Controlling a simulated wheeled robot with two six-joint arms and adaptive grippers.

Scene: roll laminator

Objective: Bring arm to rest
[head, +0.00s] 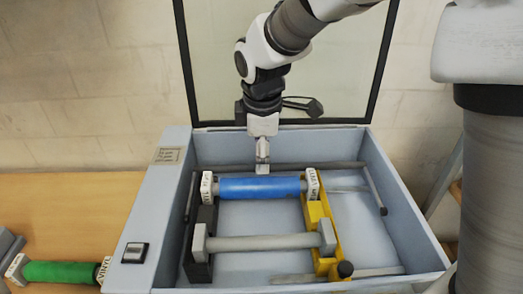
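My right arm comes in from the top right, and its gripper (262,166) points straight down over the back of the laminator's open box. The fingertips look narrow and close together, just behind the blue roller (260,187) and in front of or over the thin rear rod. I cannot tell whether they are parted or touch anything. The blue roller lies across the frame between labelled white end blocks. A grey roller (264,243) lies parallel, nearer to me. My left gripper is not in view.
The laminator (142,226) has pale blue walls and a switch (135,253) on its left side. Its raised clear lid (345,65) stands behind the arm. A yellow bracket (315,215) holds the rollers' right ends. A green roller (60,272) lies on the wooden table (75,205).

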